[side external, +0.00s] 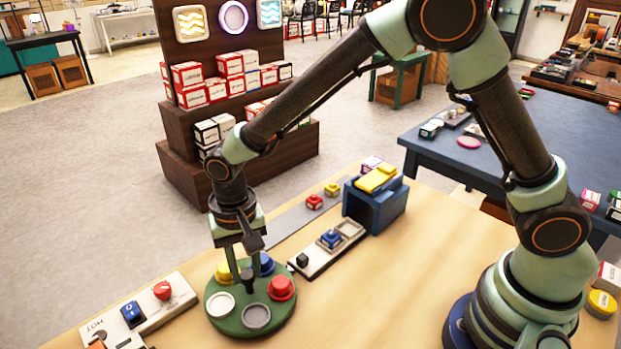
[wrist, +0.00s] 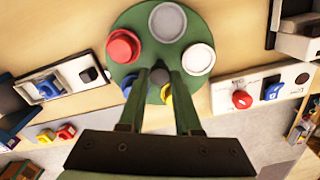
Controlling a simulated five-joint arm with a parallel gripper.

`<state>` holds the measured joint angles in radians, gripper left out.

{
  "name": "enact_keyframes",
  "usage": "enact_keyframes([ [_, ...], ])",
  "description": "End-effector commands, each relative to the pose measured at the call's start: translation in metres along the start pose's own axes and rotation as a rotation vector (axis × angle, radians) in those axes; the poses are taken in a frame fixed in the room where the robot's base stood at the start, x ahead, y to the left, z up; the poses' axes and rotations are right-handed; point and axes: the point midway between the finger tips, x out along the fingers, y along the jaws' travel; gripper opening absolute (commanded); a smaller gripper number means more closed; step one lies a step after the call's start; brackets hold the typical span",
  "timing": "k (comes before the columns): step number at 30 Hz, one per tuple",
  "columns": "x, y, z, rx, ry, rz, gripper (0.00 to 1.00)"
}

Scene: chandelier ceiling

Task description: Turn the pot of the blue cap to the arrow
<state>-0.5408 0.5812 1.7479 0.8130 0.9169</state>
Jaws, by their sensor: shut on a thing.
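A round green turntable (side external: 238,326) lies on the wooden bench. It carries a blue cap (side external: 263,263), a yellow cap (side external: 224,271), a red cap (side external: 281,287), a white pot (side external: 220,304) and a grey pot (side external: 257,317). The blue cap sits on the far side, partly behind my gripper. My gripper (side external: 247,278) points down at the turntable's middle, shut on its dark centre knob (wrist: 160,76). In the wrist view the blue cap (wrist: 128,84) shows beside the left finger, and the yellow cap (wrist: 167,93) between the fingers. I cannot make out an arrow.
A panel with a blue switch and red dial (side external: 162,290) lies left of the turntable. A strip with a blue button (side external: 330,239) and black knob lies to the right, close to the rim. A blue box (side external: 374,205) with a yellow top stands beyond it.

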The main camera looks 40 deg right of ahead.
Motion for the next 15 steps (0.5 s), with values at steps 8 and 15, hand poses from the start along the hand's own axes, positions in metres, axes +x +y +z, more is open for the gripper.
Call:
enact_keyframes([
  [8,-0.0011,0.0,-0.0017,0.142,0.002,-0.003,0.0],
  [15,-0.0012,0.0001,-0.0018,0.262,0.002,-0.003,0.0],
])
